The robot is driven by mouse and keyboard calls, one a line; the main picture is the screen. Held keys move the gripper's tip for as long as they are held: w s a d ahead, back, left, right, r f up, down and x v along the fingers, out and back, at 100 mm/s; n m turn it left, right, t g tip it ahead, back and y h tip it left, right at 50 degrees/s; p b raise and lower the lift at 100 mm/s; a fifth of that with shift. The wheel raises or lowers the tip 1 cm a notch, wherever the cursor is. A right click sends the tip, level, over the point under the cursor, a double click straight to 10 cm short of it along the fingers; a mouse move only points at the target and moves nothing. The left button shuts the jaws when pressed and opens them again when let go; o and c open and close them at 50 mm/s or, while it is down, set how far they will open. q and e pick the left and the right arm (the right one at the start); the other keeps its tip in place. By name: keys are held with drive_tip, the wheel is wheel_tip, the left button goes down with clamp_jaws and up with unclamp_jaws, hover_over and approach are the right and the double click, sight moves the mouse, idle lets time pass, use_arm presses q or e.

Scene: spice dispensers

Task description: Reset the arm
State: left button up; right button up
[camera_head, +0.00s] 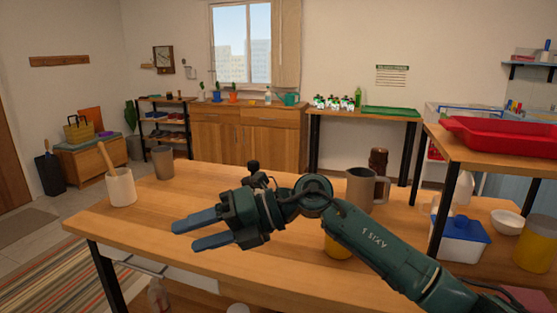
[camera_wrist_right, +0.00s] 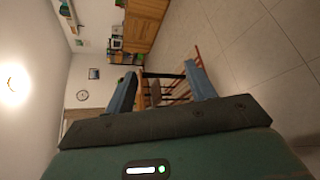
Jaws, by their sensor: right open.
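My right arm reaches in from the lower right of the head view, over the wooden table (camera_head: 290,266). My right gripper (camera_head: 183,236) points left above the table, with its two blue fingers apart and nothing between them. In the right wrist view, its fingers (camera_wrist_right: 160,85) also show apart and empty, with the room's floor, wall and wooden cabinet beyond. My left gripper does not show in either view.
A white pot (camera_head: 121,188) with a wooden tool and a grey cup (camera_head: 162,163) stand on the table's left. A metal mug (camera_head: 360,191) and brown mill (camera_head: 377,160) stand behind my arm. A red tray (camera_head: 500,137) lies on the raised shelf at right.

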drive_tip(key=s+d+f+n+t+h, duration=0.3)
drive_tip(key=s+d+f+n+t, duration=0.35)
drive_tip(key=d+n, duration=0.35)
drive_tip(key=s+d+f+n+t+h, duration=0.45)
drive_tip(key=d+f+n, duration=0.35)
drive_tip(key=n, duration=0.3)
drive_tip(key=s+d+f+n+t+h, duration=0.3)
drive_tip(key=s+d+f+n+t, duration=0.35)
drive_tip(key=d+f+n, duration=0.35)
use_arm(q)
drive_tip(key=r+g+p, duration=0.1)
drive_tip(key=p, duration=0.5)
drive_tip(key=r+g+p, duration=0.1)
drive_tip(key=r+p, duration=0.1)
drive_tip(key=p, duration=0.4)
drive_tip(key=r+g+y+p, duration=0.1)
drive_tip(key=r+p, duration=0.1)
drive_tip(key=p, duration=0.4)
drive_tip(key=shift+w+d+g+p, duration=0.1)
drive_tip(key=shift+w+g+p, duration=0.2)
drive_tip(key=shift+p, duration=0.1)
use_arm(e)
wheel_tip(320, 180, up, 7)
drive_tip(key=a+n+g, duration=0.1)
drive_tip(key=g, duration=0.4)
drive_tip(key=shift+s+f, duration=0.15)
drive_tip(key=shift+s, duration=0.2)
